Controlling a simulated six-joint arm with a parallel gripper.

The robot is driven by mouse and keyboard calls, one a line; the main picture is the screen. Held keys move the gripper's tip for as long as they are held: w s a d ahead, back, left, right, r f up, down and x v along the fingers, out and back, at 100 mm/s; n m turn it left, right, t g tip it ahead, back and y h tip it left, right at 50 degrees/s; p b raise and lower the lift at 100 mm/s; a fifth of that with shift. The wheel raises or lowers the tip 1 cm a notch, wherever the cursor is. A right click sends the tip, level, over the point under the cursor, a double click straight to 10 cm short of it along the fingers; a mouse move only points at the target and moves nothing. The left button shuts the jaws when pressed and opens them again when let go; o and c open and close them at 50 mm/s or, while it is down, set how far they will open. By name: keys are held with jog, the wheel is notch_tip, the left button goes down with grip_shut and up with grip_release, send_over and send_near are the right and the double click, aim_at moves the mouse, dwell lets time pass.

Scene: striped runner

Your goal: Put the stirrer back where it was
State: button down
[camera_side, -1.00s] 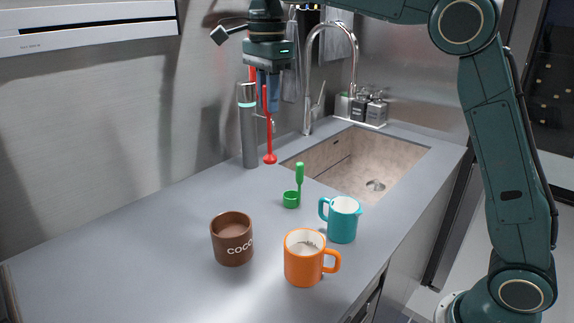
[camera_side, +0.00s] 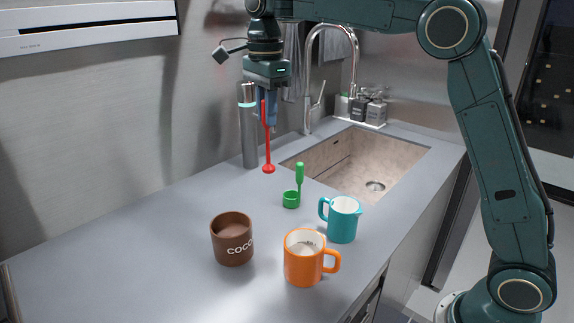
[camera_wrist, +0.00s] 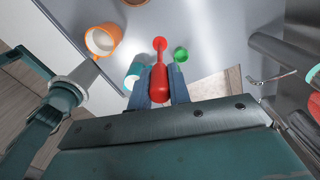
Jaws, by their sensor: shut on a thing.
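My gripper (camera_side: 267,118) is shut on the red stirrer (camera_side: 268,150) near its upper end. I cannot tell whether the foot clears the counter. In the wrist view, the stirrer's thick red handle (camera_wrist: 159,84) sits between the fingers (camera_wrist: 160,85), with the foot beyond. An orange mug (camera_side: 303,264) with something pale inside, a brown mug (camera_side: 232,243) lettered "COCO" and a teal jug (camera_side: 343,222) stand on the counter.
A green scoop-like piece (camera_side: 292,199) with an upright handle stands on the counter (camera_side: 130,250). The tall grey cylinder (camera_side: 248,135) stands close by the stirrer, near the metal wall. The sink (camera_side: 350,170) opens to the right. The counter's left part is clear.

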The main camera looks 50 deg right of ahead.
aim_at(269, 166)
notch_tip(269, 166, down, 12)
jog(key=shift+r, duration=0.15)
dwell(0.3)
jog(key=shift+f, duration=2.3)
jog(key=c, duration=1.3)
grip_release()
notch_tip(269, 166, up, 12)
jog(key=shift+r, duration=0.2)
jog(key=shift+s, duration=0.1)
